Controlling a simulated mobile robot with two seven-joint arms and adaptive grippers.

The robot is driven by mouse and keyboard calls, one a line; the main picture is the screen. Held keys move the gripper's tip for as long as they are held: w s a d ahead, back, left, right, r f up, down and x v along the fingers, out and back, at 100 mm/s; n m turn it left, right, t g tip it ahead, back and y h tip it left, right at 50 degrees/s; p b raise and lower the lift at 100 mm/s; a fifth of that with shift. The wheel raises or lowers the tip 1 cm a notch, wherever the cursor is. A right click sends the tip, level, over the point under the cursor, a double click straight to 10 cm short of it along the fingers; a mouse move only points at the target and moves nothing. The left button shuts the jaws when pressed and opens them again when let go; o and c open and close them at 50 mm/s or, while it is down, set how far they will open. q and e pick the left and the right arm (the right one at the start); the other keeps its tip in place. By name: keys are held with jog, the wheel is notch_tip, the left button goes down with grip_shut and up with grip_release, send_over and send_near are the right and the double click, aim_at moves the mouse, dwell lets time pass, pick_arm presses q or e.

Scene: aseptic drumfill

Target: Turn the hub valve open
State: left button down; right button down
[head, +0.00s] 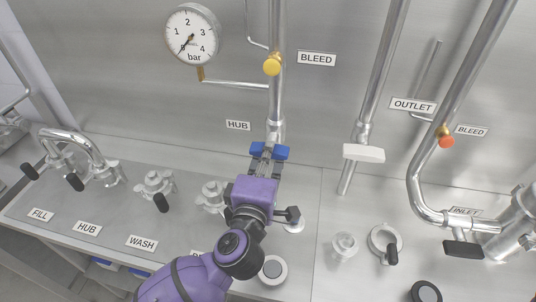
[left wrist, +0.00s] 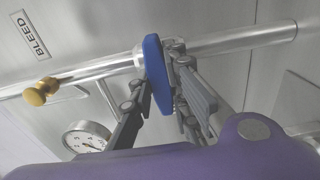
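The hub valve's blue handle (head: 283,152) sits on the vertical steel pipe (head: 277,110), below the HUB label (head: 237,125). It lies crosswise to the pipe. My left gripper (head: 267,154) is at the handle, and its fingers hide the middle of it in the head view. In the left wrist view the blue handle (left wrist: 157,75) is between the two fingers of my left gripper (left wrist: 160,88). Both fingertips are close to its faces; whether both press on it I cannot tell. My right gripper is not in view.
A pressure gauge (head: 192,34) and a yellow bleed knob (head: 272,64) are above the handle. A white handle (head: 363,152) lies crosswise on the pipe to the right. Several black-handled valves stand on the steel bench at left.

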pick_arm(q)
jog(key=shift+n, duration=0.3)
jog(key=n, duration=0.9)
jog(key=shift+n, duration=1)
jog(key=n+b, duration=0.1)
jog(key=n, duration=0.3)
jog(key=shift+n, duration=1.1)
